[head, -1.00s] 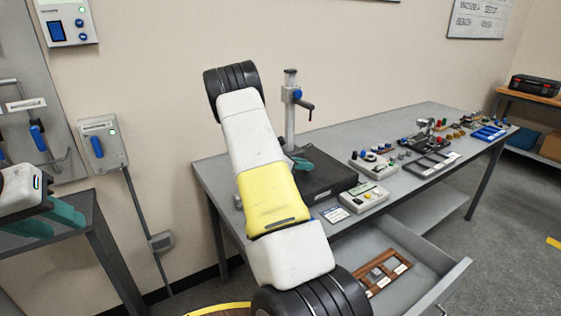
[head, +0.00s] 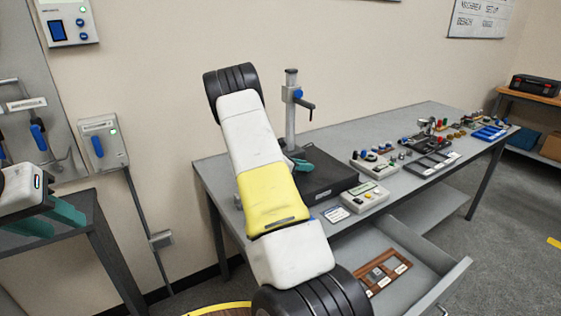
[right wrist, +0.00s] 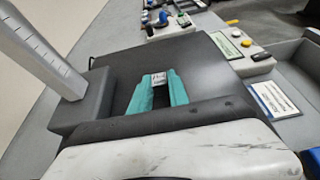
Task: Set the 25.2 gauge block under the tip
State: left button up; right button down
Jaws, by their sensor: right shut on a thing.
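My right gripper (right wrist: 159,88) has its teal fingers shut on a small silver block (right wrist: 159,78) with dark markings too small to read. It holds the block over or on the black plate (right wrist: 205,65); I cannot tell if they touch. In the head view the right gripper (head: 303,165) shows partly behind my arm, beside the stand's column (head: 290,115), over the black plate (head: 335,178). The stand's tip is not seen in either view. My left gripper (head: 48,220) is at the far left, its teal fingers apart and nothing seen between them.
An open drawer (head: 420,285) under the bench holds a brown wooden case (head: 388,273) with grey pieces. A keypad box (head: 364,198) and a card (head: 336,214) lie right of the plate. Several small tools and trays stand further along the bench (head: 425,115).

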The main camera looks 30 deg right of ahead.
jog(key=c, duration=1.2)
grip_release()
jog(key=shift+o, duration=0.2)
jog(key=v, duration=0.7)
jog(key=shift+a+r, duration=0.1)
jog(key=shift+a, duration=0.3)
